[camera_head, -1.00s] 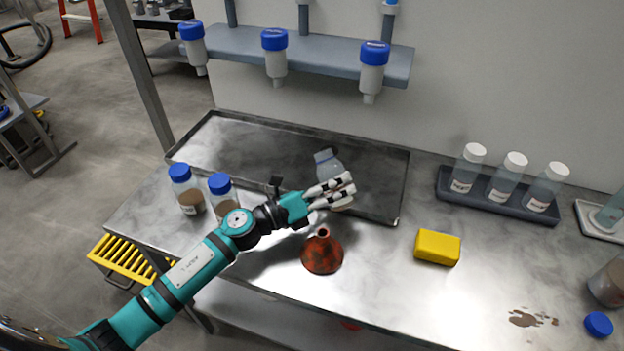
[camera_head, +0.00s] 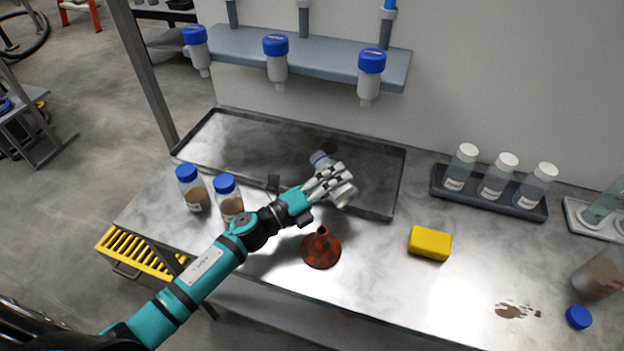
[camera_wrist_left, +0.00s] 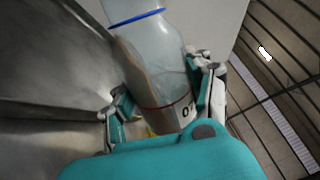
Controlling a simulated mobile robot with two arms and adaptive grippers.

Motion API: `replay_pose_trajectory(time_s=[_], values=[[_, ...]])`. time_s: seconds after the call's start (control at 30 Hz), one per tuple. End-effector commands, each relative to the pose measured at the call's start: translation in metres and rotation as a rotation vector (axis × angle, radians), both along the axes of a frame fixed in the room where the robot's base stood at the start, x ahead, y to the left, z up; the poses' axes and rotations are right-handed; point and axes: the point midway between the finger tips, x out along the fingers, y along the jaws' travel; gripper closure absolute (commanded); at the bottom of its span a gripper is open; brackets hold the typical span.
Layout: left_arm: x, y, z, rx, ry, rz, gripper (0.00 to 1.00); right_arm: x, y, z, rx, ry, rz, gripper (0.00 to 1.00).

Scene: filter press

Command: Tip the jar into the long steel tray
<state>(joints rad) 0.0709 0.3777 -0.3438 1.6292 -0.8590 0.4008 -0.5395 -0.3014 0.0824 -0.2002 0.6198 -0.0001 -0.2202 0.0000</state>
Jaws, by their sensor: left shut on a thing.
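My left gripper (camera_head: 330,186) is shut around the body of a clear jar (camera_head: 320,160) and holds it above the right part of the long steel tray (camera_head: 250,119). The jar is tilted well over, its mouth end towards the back left. In the left wrist view the jar (camera_wrist_left: 150,60) lies between both fingers, with a blue ring at its neck and brown contents along one side. A small dark patch (camera_head: 329,148) shows on the tray just beyond the mouth. The fingers hide the jar's lower part. My right gripper is in neither view.
Two blue-capped jars (camera_head: 192,190) stand left of my forearm. A rusty red funnel (camera_head: 321,250) stands in front of the tray, with a yellow block (camera_head: 430,243) to its right. A rack (camera_head: 490,195) holds white-capped bottles. Blue-capped bottles hang from the shelf (camera_head: 325,57).

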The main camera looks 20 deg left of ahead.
Motion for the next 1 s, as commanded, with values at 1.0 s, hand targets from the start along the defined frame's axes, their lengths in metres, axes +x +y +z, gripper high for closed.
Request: replay_pose_trajectory(time_s=[1.0], values=[[0.003, 0.004, -0.012, -0.136, 0.111, -0.001, 0.85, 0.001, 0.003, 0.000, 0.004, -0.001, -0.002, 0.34]])
